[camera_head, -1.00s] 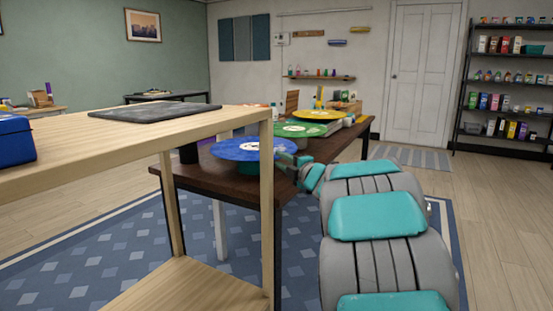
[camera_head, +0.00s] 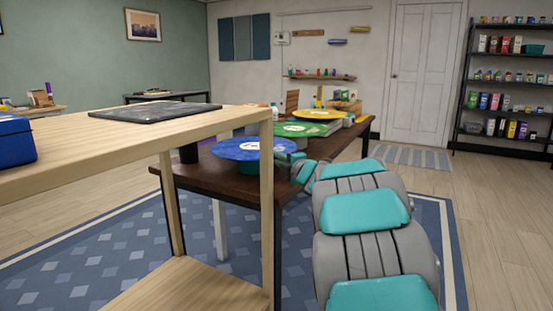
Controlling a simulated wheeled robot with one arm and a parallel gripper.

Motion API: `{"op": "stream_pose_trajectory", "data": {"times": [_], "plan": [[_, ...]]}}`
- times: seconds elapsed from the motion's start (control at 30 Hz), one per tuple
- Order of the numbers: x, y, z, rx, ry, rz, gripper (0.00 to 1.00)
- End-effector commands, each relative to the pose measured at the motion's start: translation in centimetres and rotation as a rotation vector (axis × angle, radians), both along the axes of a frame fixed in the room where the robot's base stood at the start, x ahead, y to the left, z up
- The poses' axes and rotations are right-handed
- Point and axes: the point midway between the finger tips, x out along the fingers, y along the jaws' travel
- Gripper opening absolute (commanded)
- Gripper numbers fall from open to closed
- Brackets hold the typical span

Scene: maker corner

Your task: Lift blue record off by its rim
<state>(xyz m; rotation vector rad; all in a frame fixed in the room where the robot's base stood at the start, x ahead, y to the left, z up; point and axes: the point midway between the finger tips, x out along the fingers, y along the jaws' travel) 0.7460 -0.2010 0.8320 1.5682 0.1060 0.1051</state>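The blue record (camera_head: 237,153) with a white label lies flat and level above the near end of the dark brown table (camera_head: 215,178). A teal round support shows beneath it. A wooden shelf post crosses in front of its right part. My gripper (camera_head: 291,161) is at the record's right rim, just right of the post. Its fingers are small and partly hidden, so I cannot tell whether they are closed on the rim or apart from it.
A green record (camera_head: 299,129) and a yellow record (camera_head: 318,114) lie further back on the table. The light wooden shelf unit (camera_head: 215,122) stands close in front, with a dark slab (camera_head: 150,111) and a blue box (camera_head: 14,138) on top. Floor at right is open.

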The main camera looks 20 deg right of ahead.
Motion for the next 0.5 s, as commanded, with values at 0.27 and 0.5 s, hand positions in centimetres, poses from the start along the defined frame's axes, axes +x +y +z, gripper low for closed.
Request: {"op": "stream_pose_trajectory", "data": {"times": [0.27, 0.5], "plan": [[0.0, 0.0, 0.04, 0.0, -0.001, 0.0, 0.0], [0.0, 0.0, 0.05, 0.0, -0.001, 0.0, 0.0]]}}
